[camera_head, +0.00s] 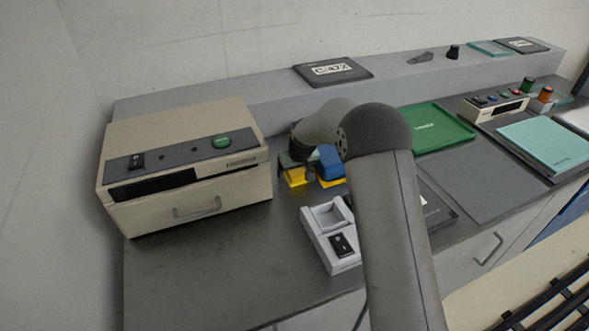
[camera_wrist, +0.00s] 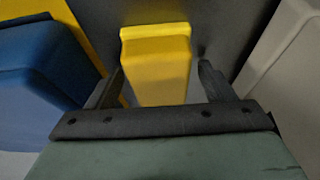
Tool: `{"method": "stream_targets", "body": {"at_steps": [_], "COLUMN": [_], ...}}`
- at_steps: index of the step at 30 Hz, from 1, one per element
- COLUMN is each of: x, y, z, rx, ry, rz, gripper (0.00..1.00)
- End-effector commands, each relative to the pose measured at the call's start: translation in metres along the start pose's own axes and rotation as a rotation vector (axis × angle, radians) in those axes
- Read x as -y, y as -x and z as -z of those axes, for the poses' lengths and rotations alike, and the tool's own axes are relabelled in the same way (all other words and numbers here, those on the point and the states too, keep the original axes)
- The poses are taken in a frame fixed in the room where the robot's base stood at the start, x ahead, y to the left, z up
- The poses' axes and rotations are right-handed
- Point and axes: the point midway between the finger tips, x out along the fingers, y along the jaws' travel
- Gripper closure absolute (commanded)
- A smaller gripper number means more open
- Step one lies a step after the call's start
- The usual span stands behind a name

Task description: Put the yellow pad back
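A small yellow pad (camera_head: 294,178) sits on the dark counter, just right of the beige box. In the wrist view the yellow pad (camera_wrist: 157,62) lies in the middle, between my two fingers. My gripper (camera_wrist: 160,80) is open, with one dark finger on each side of the pad; a narrow gap shows on the right, and I cannot tell whether the left finger touches. In the head view my gripper (camera_head: 297,163) is over the pad, partly hidden behind my arm. A blue block (camera_head: 329,163) with yellow under it stands beside the pad and also fills the wrist view's left side (camera_wrist: 40,90).
The beige box (camera_head: 185,165) with a handle stands at left. A white tray (camera_head: 318,238) with a black switch sits in front. A green panel (camera_head: 440,128), a grey mat (camera_head: 480,172) and a teal book (camera_head: 545,146) lie right. Bare counter shows front left.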

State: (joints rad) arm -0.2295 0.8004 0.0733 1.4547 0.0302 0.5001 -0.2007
Motion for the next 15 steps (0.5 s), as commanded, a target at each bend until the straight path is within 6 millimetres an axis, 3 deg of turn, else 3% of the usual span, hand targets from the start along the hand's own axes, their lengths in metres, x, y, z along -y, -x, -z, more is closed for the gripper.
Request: {"method": "stream_targets", "body": {"at_steps": [10,15], "x": [0.0,-0.001], "y": [0.009,0.039], "z": [0.002,0.002], "rx": [-0.001,-0.004], "ry": [0.0,0.0], "rz": [0.0,-0.001], "gripper": [0.25,0.25]}}
